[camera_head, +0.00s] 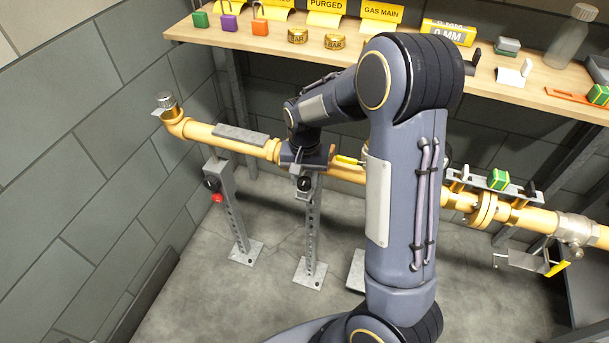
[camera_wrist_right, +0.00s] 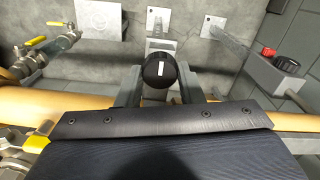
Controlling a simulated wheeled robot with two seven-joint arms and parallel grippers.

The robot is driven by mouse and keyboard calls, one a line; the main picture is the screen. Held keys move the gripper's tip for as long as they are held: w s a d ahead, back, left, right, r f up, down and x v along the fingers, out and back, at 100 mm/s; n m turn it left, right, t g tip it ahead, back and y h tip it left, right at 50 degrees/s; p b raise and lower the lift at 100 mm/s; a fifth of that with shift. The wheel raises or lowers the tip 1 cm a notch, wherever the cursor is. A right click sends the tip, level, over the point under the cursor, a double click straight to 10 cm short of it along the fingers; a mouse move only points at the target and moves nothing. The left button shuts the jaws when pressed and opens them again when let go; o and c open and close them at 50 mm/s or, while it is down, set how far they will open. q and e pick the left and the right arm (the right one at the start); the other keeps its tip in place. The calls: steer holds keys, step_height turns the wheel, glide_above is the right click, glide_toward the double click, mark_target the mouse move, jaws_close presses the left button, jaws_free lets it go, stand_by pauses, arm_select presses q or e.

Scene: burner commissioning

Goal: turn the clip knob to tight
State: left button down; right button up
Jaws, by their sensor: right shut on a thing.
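The clip knob (camera_head: 304,184) is a round black knob on the upper part of the middle pipe stand, just under the yellow gas pipe. In the right wrist view the knob (camera_wrist_right: 159,68) shows a white mark that runs nearly up and down the picture. My right gripper (camera_head: 303,170) reaches over the pipe from above. Its two grey fingers (camera_wrist_right: 159,86) stand on either side of the knob and are shut on it. The clip itself is largely hidden behind my gripper. My left gripper is not in view.
The yellow pipe (camera_head: 215,135) runs across the scene. Left of the knob, another stand carries a box with a black knob and a red button (camera_head: 217,198). A wooden shelf (camera_head: 230,40) with padlocks, signs and brass caps is above and behind. Yellow-handled valves (camera_wrist_right: 35,40) are close by.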

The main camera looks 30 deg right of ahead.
mark_target(304, 180)
steer(key=shift+m, duration=0.7)
steer(key=o, duration=1)
steer(key=shift+r, duration=0.1)
step_height(304, 180, up, 7)
steer(key=shift+p, duration=0.35)
steer(key=shift+r, duration=0.3)
